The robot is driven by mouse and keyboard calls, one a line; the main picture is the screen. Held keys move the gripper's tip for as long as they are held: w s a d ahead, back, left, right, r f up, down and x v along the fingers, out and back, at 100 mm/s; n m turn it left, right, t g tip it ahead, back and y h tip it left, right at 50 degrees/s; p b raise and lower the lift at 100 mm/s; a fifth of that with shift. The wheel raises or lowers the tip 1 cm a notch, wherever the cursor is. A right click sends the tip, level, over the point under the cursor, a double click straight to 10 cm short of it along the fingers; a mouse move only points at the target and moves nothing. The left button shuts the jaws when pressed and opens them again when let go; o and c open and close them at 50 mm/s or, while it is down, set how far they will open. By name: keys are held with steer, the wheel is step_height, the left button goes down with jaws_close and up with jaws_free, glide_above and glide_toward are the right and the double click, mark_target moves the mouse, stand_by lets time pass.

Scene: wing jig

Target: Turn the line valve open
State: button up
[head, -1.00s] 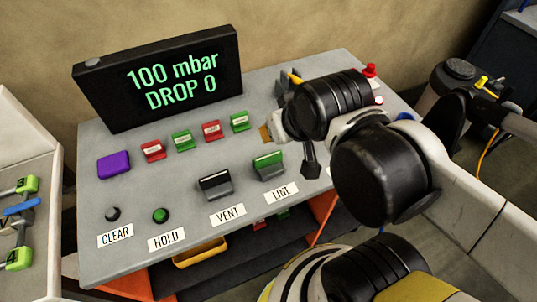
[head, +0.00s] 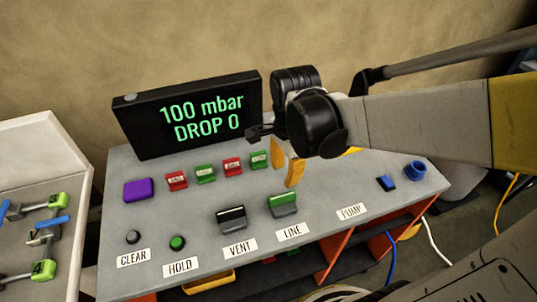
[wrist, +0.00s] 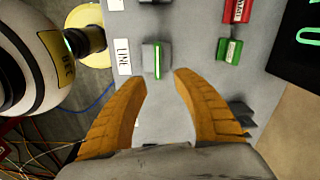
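The line valve (head: 283,204) is a grey block with a green-topped lever on the sloped console, above the LINE label (head: 292,232). In the wrist view the line valve (wrist: 154,60) is just beyond my fingertips, near the middle, with the LINE label (wrist: 124,57) to its left. My gripper (head: 288,165) has orange fingers pointing down over the console, behind the valve in the head view. In the wrist view my gripper (wrist: 160,78) is open, with nothing between its fingers. No contact with the valve shows. The display (head: 195,115) reads 100 mbar, DROP 0.
The vent valve (head: 231,218) stands left of the line valve. Red and green tagged blocks, including a green one (head: 258,160), line the console's back near my gripper. A purple block (head: 137,190), HOLD button (head: 177,242) and CLEAR button (head: 133,237) are left. Blue parts (head: 414,171) sit right.

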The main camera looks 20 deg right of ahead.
mark_target(283, 196)
step_height(283, 196, down, 12)
steer(key=m+b, duration=0.2)
steer(key=b, duration=0.2)
steer(key=shift+w+r+g, duration=0.15)
steer(key=shift+g, duration=0.25)
jaws_close()
